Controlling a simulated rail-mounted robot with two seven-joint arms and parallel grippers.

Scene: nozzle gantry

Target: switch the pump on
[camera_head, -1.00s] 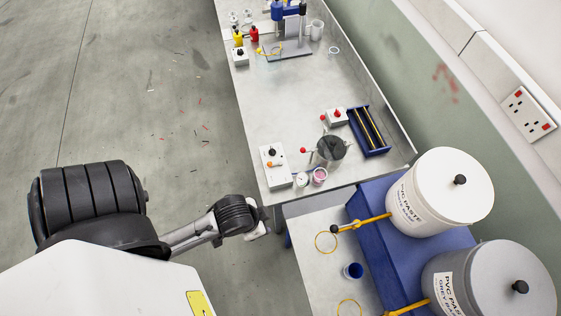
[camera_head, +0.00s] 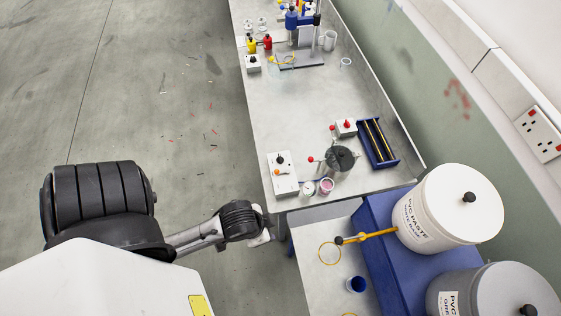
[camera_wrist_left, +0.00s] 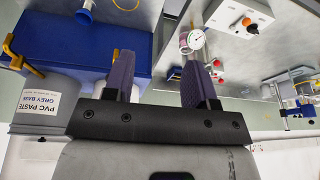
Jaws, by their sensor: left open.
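A pale box with a black knob and an orange lever (camera_head: 284,176) lies on the near left corner of the bench; it also shows in the left wrist view (camera_wrist_left: 238,20). A smaller box with a red knob (camera_head: 346,128) sits behind the dark round pot (camera_head: 340,158). Another small box with a black knob (camera_head: 253,64) is at the far left edge. I cannot tell which of these controls the pump. My left gripper (camera_wrist_left: 160,66) is open and empty, its pads apart and touching nothing; in the head view it is mostly hidden beyond my wrist. My right gripper is not in view.
A dial gauge (camera_wrist_left: 196,39) and a pink-topped cup (camera_head: 326,186) stand beside the pale box. A blue rack (camera_head: 378,143) is right of the pot. PVC paste tubs (camera_head: 450,205) stand on a blue block at the near right. The bench middle is clear.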

